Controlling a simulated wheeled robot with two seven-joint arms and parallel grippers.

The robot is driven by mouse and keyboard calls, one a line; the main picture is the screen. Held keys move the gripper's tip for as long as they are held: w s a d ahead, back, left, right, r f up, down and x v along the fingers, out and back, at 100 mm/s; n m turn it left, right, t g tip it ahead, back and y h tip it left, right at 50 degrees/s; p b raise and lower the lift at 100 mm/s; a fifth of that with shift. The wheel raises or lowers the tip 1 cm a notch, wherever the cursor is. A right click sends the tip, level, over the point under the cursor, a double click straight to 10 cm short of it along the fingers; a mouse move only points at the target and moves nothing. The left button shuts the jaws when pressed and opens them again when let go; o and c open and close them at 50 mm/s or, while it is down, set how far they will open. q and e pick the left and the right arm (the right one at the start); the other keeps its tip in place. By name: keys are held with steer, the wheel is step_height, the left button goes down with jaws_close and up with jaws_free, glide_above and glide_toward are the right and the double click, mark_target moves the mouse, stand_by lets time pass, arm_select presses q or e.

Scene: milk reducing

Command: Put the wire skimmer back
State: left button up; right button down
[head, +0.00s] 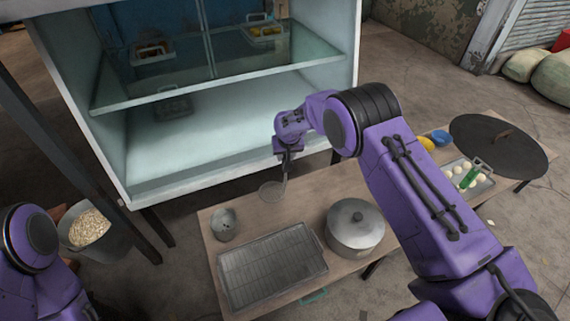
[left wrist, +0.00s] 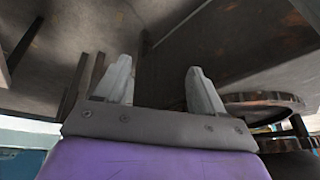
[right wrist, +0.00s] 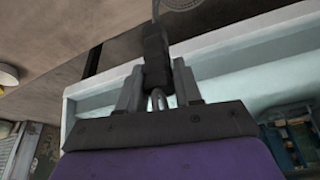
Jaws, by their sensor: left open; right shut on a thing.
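The wire skimmer has a round mesh head (head: 271,191) and a dark handle, which shows in the right wrist view (right wrist: 155,58). My right gripper (head: 286,148) is shut on the handle and holds the skimmer with its head downward over the back of the wooden table (head: 320,190). In the right wrist view the handle sits between the fingers (right wrist: 158,92), with its end loop toward the palm. The mesh head is near the top edge there. My left gripper (left wrist: 161,85) is open and empty in the left wrist view; the head view shows only its arm, at lower left.
A small metal cup (head: 223,227), a tray with a wire rack (head: 272,268) and a lidded pot (head: 356,230) stand on the table. A glass cabinet (head: 230,150) is behind it. A round dark lid (head: 500,147) and a tray of pale balls (head: 467,178) are at right.

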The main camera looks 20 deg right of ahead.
steer(key=x, duration=0.4)
steer(key=shift+s+f, duration=0.1)
steer(key=shift+s, duration=0.15)
steer(key=shift+b, duration=0.3)
steer(key=shift+f, duration=0.2)
steer(key=c, duration=0.8)
jaws_free()
